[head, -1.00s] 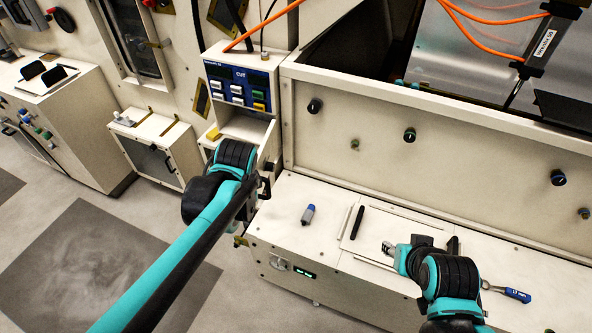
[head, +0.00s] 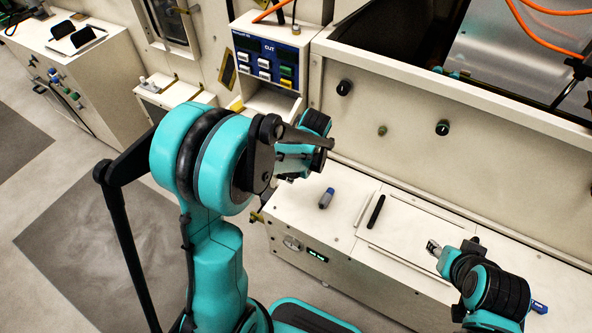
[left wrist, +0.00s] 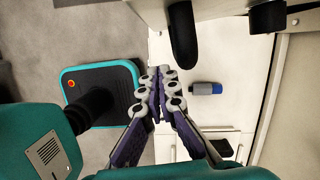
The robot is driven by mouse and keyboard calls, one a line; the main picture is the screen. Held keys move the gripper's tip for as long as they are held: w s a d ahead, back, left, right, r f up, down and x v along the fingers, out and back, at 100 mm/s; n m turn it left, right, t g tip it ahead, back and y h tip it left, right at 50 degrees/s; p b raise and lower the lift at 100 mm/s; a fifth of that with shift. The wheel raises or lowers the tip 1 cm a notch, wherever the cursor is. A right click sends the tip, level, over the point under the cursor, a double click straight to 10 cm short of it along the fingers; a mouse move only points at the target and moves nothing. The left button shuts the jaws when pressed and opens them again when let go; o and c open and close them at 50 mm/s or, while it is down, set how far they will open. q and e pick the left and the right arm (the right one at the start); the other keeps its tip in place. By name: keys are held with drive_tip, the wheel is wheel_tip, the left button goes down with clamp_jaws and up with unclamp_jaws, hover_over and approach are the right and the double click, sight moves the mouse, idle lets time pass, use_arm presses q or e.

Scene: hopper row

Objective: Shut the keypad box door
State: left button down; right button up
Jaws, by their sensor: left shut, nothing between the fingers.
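The keypad box (head: 265,62) stands at the back, with a blue panel of white, green and yellow buttons. Below the panel, a light compartment (head: 275,103) shows its opening. My left arm crosses in front of the lower part and hides most of the door area. In the left wrist view, a beige panel (left wrist: 222,8) with a black handle (left wrist: 183,36) lies at the top; it may be the door. My left gripper (left wrist: 160,74) is shut and empty, its fingertips below the handle and apart from it. My right gripper (head: 433,247) is over the bench; its jaw state is unclear.
The low bench (head: 340,232) carries a blue-grey marker (head: 326,198) and a black bar (head: 376,211). A tall cabinet wall with knobs (head: 442,127) rises behind it. Another cabinet (head: 85,95) stands at the far left. The floor (head: 60,225) at left is clear.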

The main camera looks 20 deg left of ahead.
use_arm(q)
drive_tip(key=shift+s+a+f+b, duration=0.1)
drive_tip(key=shift+a+b, duration=0.1)
drive_tip(key=shift+a, duration=0.85)
drive_tip(key=shift+s+a+f+b, duration=0.1)
drive_tip(key=shift+a+b, duration=0.05)
drive_tip(key=shift+a, duration=0.9)
use_arm(e)
drive_tip(key=shift+f, duration=0.6)
use_arm(q)
drive_tip(key=shift+a, duration=0.1)
